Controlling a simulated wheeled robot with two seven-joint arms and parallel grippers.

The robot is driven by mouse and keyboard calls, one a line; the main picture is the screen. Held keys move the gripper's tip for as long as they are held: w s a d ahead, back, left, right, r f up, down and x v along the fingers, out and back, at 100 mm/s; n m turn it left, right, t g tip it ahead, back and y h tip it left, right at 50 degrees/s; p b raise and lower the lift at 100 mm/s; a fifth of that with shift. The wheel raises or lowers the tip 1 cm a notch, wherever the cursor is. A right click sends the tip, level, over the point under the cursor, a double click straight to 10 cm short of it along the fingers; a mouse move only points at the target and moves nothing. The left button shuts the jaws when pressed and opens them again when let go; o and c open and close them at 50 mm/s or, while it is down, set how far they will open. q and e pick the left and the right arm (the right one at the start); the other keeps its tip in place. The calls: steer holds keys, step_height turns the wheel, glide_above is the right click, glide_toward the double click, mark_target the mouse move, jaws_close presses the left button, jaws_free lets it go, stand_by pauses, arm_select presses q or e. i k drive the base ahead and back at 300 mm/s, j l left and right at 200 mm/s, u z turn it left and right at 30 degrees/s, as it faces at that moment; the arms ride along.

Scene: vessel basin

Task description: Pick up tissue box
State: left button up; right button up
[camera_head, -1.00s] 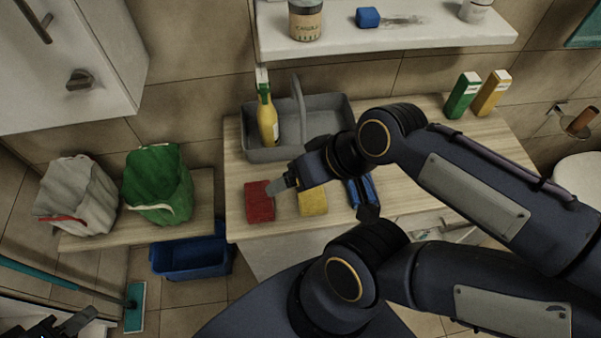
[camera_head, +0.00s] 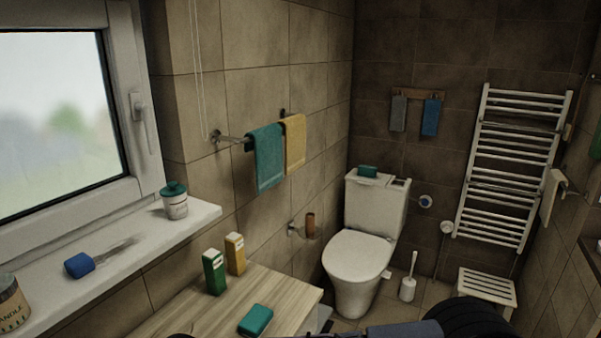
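No thing in view is plainly a tissue box. A small teal block (camera_head: 256,319) lies on the wooden counter near its front right corner. Another small teal item (camera_head: 368,171) lies on the toilet's cistern lid. A green carton (camera_head: 214,272) and a yellow carton (camera_head: 235,254) stand upright side by side at the back of the counter. Neither gripper's fingertips show.
The wooden counter (camera_head: 200,318) is bare around the teal block. A windowsill (camera_head: 130,258) above holds a blue block (camera_head: 79,265), a lidded jar (camera_head: 174,200) and a candle jar (camera_head: 12,302). The toilet (camera_head: 356,262) and a white stool (camera_head: 486,287) stand to the right.

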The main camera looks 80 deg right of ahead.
mark_target(363, 170)
steer(key=z, duration=3.3)
steer(key=i+l+z, duration=0.25)
steer(key=i+l, duration=1.05)
steer(key=i+u, duration=0.4)
steer(key=i+l+u, duration=0.15)
steer(key=i+u, duration=0.2)
steer(key=i, duration=0.2)
steer(key=i+l+u, duration=0.25)
steer(key=i+u, duration=0.15)
steer(key=i+l+u, duration=1.1)
steer(key=i+l, duration=0.05)
steer(key=l, duration=0.05)
